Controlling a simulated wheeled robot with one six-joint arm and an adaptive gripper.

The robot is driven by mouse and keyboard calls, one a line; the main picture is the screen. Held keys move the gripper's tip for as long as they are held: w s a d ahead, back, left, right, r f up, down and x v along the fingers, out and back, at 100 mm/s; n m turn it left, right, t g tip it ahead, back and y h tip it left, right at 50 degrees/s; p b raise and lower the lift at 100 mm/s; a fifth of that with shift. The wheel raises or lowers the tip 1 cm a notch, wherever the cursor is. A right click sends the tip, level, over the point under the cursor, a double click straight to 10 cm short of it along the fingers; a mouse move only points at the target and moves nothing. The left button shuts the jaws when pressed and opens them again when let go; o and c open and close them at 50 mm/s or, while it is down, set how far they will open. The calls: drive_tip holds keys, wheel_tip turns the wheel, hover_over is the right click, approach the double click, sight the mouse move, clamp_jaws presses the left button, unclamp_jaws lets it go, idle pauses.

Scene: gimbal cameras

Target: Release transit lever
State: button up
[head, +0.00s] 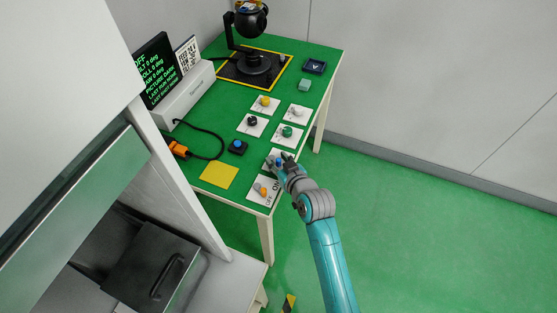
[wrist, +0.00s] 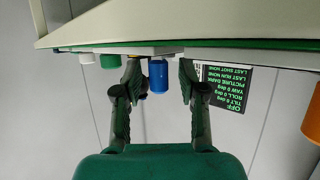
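My gripper (head: 279,161) is at the near right edge of the green table (head: 318,55), over a white plate that it partly hides. In the wrist view its two fingers are apart, and a blue cylindrical knob (wrist: 158,77) stands between them. I see a gap on each side of the knob. A white plate marked ON and OFF (head: 268,200), with an orange and grey control (head: 261,189), lies just nearer than my gripper. An orange cylinder (wrist: 312,120) shows at the right of the wrist view. No label naming the transit lever is readable.
White plates with yellow (head: 265,100), black (head: 251,121) and green (head: 287,131) knobs lie beyond my gripper. A blue button on a dark base (head: 238,146) and a yellow square (head: 219,175) are left. A black gimbal camera (head: 254,62) stands at the back. Floor right is clear.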

drive_tip(key=v, duration=1.2)
drive_tip(key=shift+f, duration=0.15)
idle(0.4)
